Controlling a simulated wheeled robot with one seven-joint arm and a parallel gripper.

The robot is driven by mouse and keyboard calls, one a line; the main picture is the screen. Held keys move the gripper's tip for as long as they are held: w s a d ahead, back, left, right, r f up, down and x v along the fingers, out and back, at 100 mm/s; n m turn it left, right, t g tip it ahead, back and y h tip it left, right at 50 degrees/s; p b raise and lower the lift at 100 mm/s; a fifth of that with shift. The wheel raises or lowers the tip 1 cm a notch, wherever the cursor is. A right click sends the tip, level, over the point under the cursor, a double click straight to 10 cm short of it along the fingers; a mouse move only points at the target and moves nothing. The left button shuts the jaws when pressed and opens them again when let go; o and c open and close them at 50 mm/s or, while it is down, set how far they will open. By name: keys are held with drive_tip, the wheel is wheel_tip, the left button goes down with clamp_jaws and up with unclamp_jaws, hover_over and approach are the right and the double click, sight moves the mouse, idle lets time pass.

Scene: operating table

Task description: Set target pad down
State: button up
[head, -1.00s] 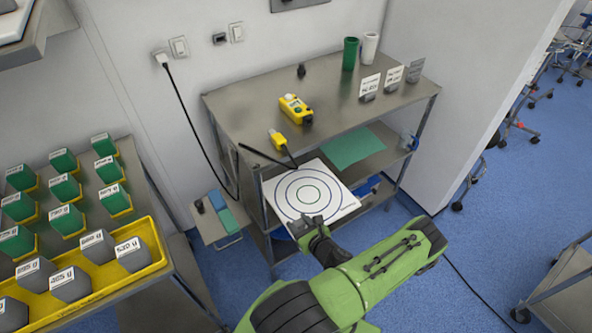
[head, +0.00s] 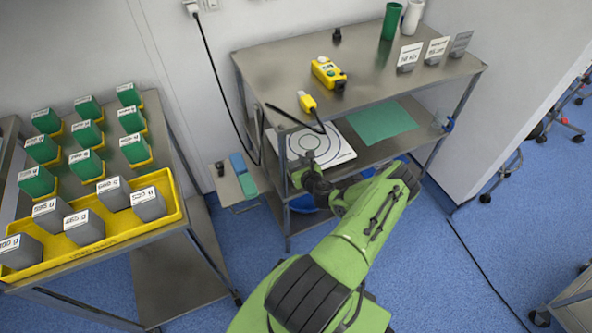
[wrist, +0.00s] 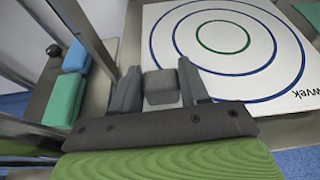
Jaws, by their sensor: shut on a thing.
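The target pad (head: 326,142) is a white square board with dark concentric rings, one of them green in the wrist view (wrist: 270,84). It lies roughly level at the left part of the cart's middle shelf (head: 362,155). My gripper (head: 309,162) is at the pad's near left edge. In the wrist view my gripper (wrist: 160,90) is shut on a small grey block (wrist: 161,88) at the pad's edge, which looks like its grip. I cannot tell whether the pad's underside touches the shelf.
A green sheet (head: 383,122) lies right of the pad. The cart's top (head: 385,72) overhangs the shelf, with a yellow device (head: 328,72) and a hanging black cable. A side tray (head: 229,188) with blue and green blocks stands left. A weights table (head: 160,135) is farther left.

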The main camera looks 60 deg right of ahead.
wheel_tip(320, 180, down, 3)
drive_tip(key=shift+d+r+b, duration=0.1)
drive_tip(key=shift+r+b, duration=0.1)
drive_tip(key=shift+b, duration=0.25)
drive_tip(key=shift+w, duration=0.15)
drive_tip(key=shift+r, duration=0.1)
drive_tip(key=o, duration=1.3)
drive_tip(key=p+v, duration=0.3)
drive_tip(key=v, duration=0.9)
drive_tip(key=shift+p, duration=0.4)
